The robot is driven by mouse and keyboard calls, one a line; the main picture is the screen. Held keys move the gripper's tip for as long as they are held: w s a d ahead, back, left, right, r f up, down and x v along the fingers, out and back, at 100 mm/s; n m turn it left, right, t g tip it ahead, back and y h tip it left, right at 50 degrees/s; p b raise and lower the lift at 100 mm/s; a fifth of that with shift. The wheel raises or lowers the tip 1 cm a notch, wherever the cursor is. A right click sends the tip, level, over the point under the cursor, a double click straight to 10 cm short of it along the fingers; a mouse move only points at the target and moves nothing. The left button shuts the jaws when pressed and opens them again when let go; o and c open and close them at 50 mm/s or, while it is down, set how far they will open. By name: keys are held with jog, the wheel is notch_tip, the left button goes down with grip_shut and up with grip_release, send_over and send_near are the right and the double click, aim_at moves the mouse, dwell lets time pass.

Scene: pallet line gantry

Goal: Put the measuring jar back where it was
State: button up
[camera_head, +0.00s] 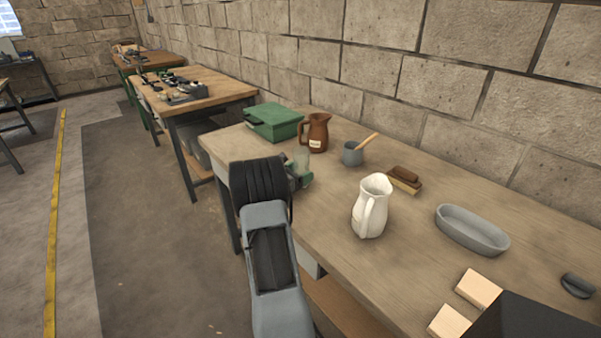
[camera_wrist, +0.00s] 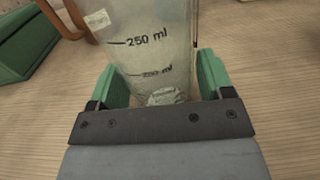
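The measuring jar is clear, with dark marks and "250 ml" on its side. In the wrist view the measuring jar (camera_wrist: 152,58) stands between the two green fingers of my gripper (camera_wrist: 160,75), which lie close against both sides of it. In the head view the jar (camera_head: 302,162) is a faint see-through shape at the near left end of the workbench (camera_head: 330,215). My gripper (camera_head: 298,177) is there, partly hidden behind my arm. I cannot tell whether the jar's base touches the bench top.
A green box (camera_head: 273,122) and a brown jug (camera_head: 314,132) stand just behind the jar. Bare bench lies between pitcher and pot.

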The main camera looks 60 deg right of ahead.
jog(key=shift+o, duration=1)
